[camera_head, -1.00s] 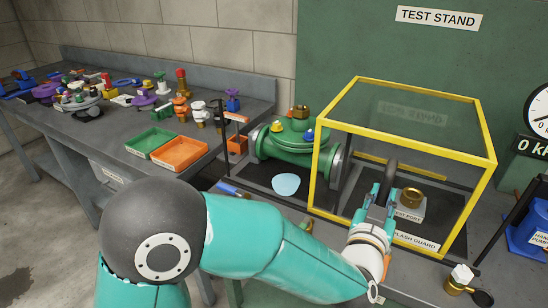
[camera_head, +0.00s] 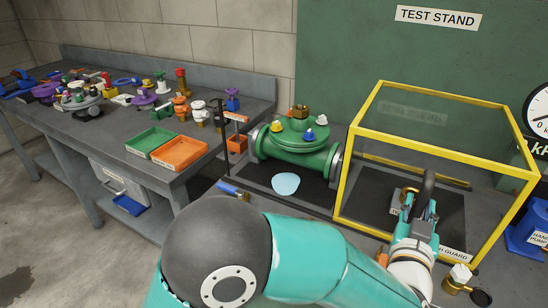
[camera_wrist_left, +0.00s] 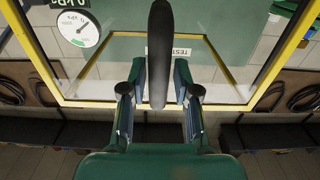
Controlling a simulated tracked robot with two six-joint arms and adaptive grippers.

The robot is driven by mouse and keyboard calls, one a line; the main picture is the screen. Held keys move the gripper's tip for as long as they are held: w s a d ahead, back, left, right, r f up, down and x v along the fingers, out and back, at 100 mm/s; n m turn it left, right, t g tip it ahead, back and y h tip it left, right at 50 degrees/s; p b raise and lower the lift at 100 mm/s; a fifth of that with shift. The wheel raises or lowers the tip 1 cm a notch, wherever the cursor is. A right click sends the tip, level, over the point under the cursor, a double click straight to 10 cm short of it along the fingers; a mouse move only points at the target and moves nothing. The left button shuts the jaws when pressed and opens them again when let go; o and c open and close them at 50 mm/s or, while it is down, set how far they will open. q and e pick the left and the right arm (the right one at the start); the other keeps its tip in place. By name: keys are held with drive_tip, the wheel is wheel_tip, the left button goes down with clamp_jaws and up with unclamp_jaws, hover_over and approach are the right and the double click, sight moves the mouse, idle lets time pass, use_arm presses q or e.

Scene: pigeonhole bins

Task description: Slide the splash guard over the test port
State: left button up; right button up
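The splash guard (camera_head: 350,170) is a clear box with a yellow frame on the test stand, right of the green valve (camera_head: 300,150). Its dark arched handle (camera_head: 429,184) is at the front. My left gripper (camera_head: 422,208) is at this handle. In the left wrist view the handle (camera_wrist_left: 159,50) stands between the two fingers of my left gripper (camera_wrist_left: 159,75), which sit close on both sides. The brass-topped test port (camera_head: 398,196) shows through the clear panel, within the guard's outline, partly hidden by my gripper. My right gripper is not in view.
The green valve with colored knobs stands left of the guard, beside a light blue puddle (camera_head: 286,183). A brass fitting with a white top (camera_head: 460,277) is at the front right. A blue hand pump (camera_head: 525,236) stands at the right. A cluttered bench (camera_head: 90,140) fills the left.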

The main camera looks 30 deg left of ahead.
use_arm(q)
drive_tip(key=shift+o, duration=0.7)
drive_tip(key=shift+s+f, duration=0.1)
drive_tip(key=shift+s, duration=0.45)
drive_tip(key=s+b, duration=0.1)
drive_tip(key=s, duration=0.7)
drive_tip(key=shift+b, duration=0.35)
